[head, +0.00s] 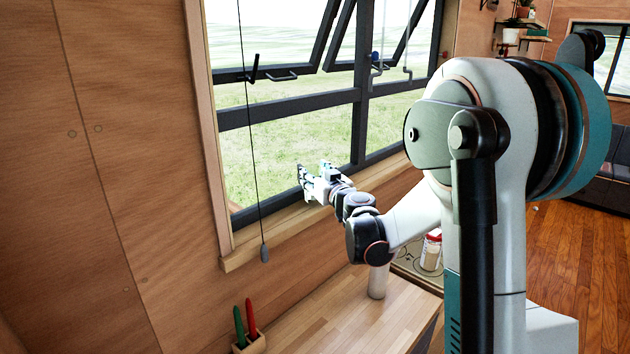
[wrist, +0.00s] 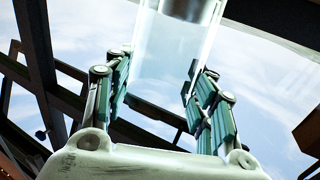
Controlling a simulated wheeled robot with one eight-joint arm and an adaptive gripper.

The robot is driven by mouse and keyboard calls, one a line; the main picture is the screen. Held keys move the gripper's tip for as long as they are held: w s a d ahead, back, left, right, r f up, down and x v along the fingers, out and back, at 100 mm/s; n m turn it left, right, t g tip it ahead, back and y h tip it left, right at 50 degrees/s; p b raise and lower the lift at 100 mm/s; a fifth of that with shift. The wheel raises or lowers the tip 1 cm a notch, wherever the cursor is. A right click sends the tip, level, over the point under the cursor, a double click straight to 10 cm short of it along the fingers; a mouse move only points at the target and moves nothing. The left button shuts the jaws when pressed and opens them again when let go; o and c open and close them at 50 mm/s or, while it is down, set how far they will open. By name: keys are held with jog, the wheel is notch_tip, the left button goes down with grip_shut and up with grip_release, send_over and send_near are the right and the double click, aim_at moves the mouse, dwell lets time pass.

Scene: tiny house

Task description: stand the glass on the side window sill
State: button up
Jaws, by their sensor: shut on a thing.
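My gripper (head: 308,184) is stretched out to the side window, above or just in front of the wooden sill (head: 277,224). In the wrist view, my gripper (wrist: 160,82) has its two green-padded fingers on either side of a clear glass (wrist: 176,45) and is shut on it. The glass's far end runs out of the top of that view. In the head view I cannot make out the glass against the bright window. I cannot tell whether it touches the sill.
A blind cord with a weight (head: 264,252) hangs left of my gripper. The visible sill left of my gripper is clear.

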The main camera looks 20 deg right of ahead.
jog(key=shift+f, duration=0.7)
jog(key=shift+f, duration=0.1)
jog(key=o, duration=1.2)
jog(key=shift+r, duration=0.2)
jog(key=s+p, duration=0.1)
jog(key=s, duration=1.1)
jog(key=shift+f, duration=0.1)
